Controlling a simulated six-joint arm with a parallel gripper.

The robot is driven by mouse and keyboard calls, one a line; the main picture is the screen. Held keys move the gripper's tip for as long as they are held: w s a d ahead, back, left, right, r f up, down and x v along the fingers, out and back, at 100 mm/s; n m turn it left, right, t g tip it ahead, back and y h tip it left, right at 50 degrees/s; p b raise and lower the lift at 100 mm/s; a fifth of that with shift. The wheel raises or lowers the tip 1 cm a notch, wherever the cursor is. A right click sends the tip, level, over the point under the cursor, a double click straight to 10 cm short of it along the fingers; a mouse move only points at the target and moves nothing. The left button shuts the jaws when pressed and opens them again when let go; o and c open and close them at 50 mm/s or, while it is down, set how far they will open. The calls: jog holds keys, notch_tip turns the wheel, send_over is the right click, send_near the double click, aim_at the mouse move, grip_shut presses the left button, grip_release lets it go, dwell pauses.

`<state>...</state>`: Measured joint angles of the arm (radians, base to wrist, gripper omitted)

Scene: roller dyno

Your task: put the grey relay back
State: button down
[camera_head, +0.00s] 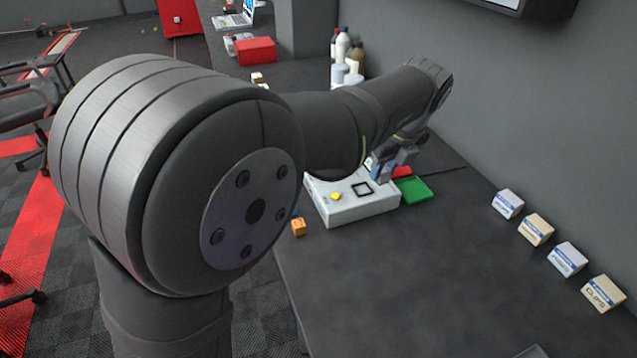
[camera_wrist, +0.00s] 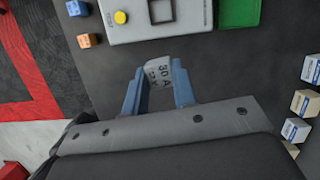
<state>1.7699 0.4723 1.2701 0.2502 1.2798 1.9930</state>
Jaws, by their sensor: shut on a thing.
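The grey relay (camera_wrist: 159,72), marked "30 A", is between the blue fingers of my gripper (camera_wrist: 157,88) in the wrist view. My gripper is shut on it. In the head view my gripper (camera_head: 384,172) is at the far side of the white tester box, and I cannot make out the relay clearly there. The tester box (camera_head: 345,211) has a yellow button (camera_head: 336,196) and a black-framed square socket (camera_head: 362,188). In the wrist view the box (camera_wrist: 150,33) lies beyond the fingertips, apart from the relay, with its socket (camera_wrist: 162,11) near the top edge.
A green tray (camera_head: 415,190) and a red one (camera_head: 402,172) lie beside the box. An orange cube (camera_head: 298,226) sits left of it; a second small cube (camera_wrist: 76,8) shows in the wrist view. Several labelled small boxes (camera_head: 536,229) line the wall side. The front table is clear.

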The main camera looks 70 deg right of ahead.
jog(key=w+f+n, duration=0.1)
jog(key=w+f, duration=0.2)
jog(key=w, duration=0.5)
jog(key=w+f+n, duration=0.1)
jog(key=w+f, duration=0.3)
jog(key=w, duration=0.4)
jog(key=w+f+n, duration=0.1)
jog(key=w+f, duration=0.2)
jog(key=w, duration=0.5)
jog(key=shift+w+d+f+y, duration=0.2)
jog(key=shift+d+f+y, duration=0.1)
jog(key=shift+d+y, duration=0.1)
jog(key=shift+w+f, duration=0.1)
jog(key=shift+w, duration=0.1)
jog(key=shift+f, duration=0.3)
jog(key=shift+f+t, duration=0.3)
jog(key=shift+f, duration=1.4)
jog(key=shift+f, duration=0.1)
jog(key=c, duration=1.2)
grip_release()
